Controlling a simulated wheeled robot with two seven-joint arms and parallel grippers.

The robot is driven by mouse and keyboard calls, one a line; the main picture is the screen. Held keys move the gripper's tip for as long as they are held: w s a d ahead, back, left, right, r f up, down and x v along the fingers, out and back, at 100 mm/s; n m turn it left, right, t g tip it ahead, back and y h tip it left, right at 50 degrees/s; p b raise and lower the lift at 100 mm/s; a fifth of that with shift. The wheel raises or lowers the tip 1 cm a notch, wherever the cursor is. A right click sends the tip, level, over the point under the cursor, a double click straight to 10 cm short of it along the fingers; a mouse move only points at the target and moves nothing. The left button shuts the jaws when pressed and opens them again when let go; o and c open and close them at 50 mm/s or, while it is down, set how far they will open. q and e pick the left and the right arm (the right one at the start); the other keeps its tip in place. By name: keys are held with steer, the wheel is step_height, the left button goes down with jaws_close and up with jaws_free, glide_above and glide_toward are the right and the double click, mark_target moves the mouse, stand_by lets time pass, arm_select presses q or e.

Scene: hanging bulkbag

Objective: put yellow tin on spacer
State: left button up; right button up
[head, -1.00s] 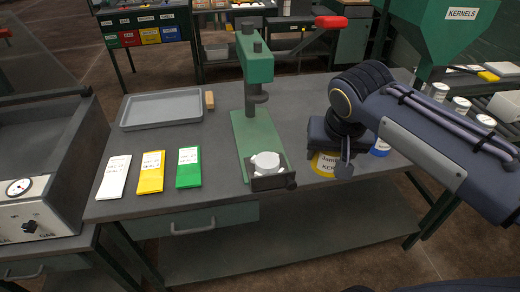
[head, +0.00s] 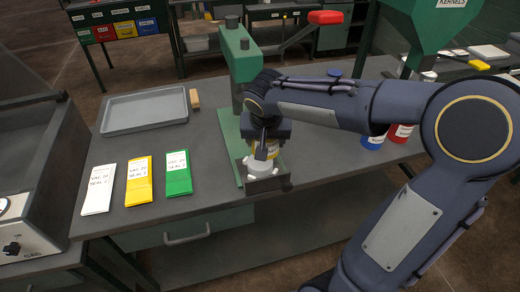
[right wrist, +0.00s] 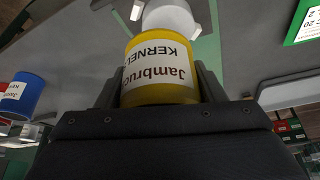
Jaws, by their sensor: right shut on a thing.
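The yellow tin (head: 270,150), with a white label, is between the fingers of my right gripper (head: 266,145), which is shut on it. The right wrist view shows the tin (right wrist: 160,85) between both fingers, its label reading upside down there. The white round spacer (head: 260,167) sits on the base of the green press. It also shows in the right wrist view (right wrist: 170,17), just beyond the tin. The tin is right over the spacer in the head view; I cannot tell whether they touch. My left gripper is not in view.
The green press (head: 243,65) with its red-handled lever stands close behind my right gripper. A grey tray (head: 145,108), a wooden block (head: 195,99) and white, yellow and green packets (head: 178,174) lie to the left. Blue (head: 373,141) and red (head: 400,132) tins stand to the right.

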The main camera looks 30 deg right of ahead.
steer(key=shift+w+a+f, duration=0.25)
steer(key=shift+w+f, duration=0.5)
steer(key=shift+f, duration=0.15)
steer(key=shift+w+f, duration=0.1)
steer(key=shift+f, duration=1.6)
steer(key=shift+a, duration=0.1)
steer(key=shift+f+b, duration=0.2)
steer(key=shift+b, duration=0.2)
steer(key=o, duration=1.4)
steer(key=shift+r, duration=0.1)
steer(key=shift+c, duration=0.2)
